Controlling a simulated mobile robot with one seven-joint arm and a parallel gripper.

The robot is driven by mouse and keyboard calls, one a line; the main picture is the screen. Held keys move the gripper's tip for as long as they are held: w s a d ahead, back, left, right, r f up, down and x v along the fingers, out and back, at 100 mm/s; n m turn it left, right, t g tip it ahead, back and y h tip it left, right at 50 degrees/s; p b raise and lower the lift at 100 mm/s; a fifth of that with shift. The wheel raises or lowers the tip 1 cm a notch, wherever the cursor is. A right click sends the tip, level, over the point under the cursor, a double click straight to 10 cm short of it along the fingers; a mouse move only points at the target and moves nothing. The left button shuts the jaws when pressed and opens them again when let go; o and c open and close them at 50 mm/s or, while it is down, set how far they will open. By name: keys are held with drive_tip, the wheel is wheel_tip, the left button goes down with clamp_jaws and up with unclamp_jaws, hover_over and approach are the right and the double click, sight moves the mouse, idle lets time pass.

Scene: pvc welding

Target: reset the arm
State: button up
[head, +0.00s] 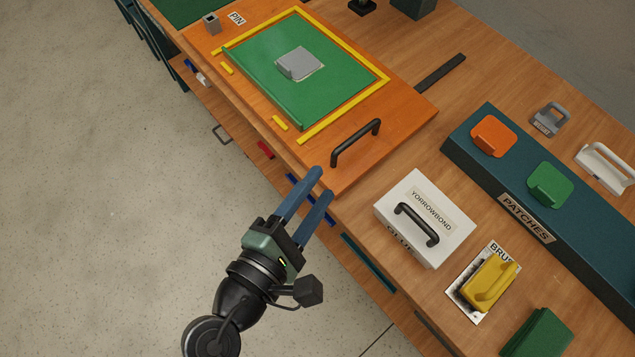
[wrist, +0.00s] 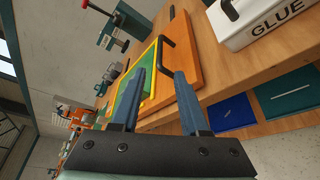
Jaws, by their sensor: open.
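My gripper (head: 312,195) is open and empty in the head view. Its two blue fingers point up and right, in front of the bench edge near the orange board. It also shows in the wrist view (wrist: 163,90), with a gap between the fingers. Nothing is between the fingertips. The orange board (head: 400,115) lies on the wooden bench and has a black handle (head: 356,143) at its near right end. A green sheet (head: 335,95) in a yellow frame lies on the board, with a grey patch (head: 299,64) on it.
A white glue box (head: 455,215) with a black handle stands right of my gripper. A yellow brush (head: 488,285) lies nearby. A dark patches rack (head: 470,150) holds an orange patch (head: 494,135) and a green patch (head: 549,184). The floor (head: 100,200) at left is clear.

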idle(0.3)
drive_tip(key=w+r+m+t+y, duration=0.1)
drive_tip(key=w+r+m+t, duration=0.1)
drive_tip(key=w+r+m, duration=0.35)
drive_tip(key=w+r+m+t+y, duration=0.1)
drive_tip(key=w+r+m+t, duration=0.15)
drive_tip(key=r, duration=0.65)
drive_tip(key=w+r+m+t+y, duration=0.1)
drive_tip(key=w+r+m, duration=0.2)
drive_tip(key=w+r, duration=0.35)
drive_tip(key=s+r+m+t+y+p, duration=0.2)
drive_tip(key=r+p, duration=0.4)
drive_tip(key=r, duration=1.5)
drive_tip(key=s+r+m+t+y+p, duration=0.3)
drive_tip(key=s+r+t+p, duration=0.4)
drive_tip(key=r, duration=1.4)
drive_tip(key=shift+s+a+m, duration=0.2)
drive_tip(key=shift+a+m, duration=0.1)
drive_tip(key=shift+m, duration=0.6)
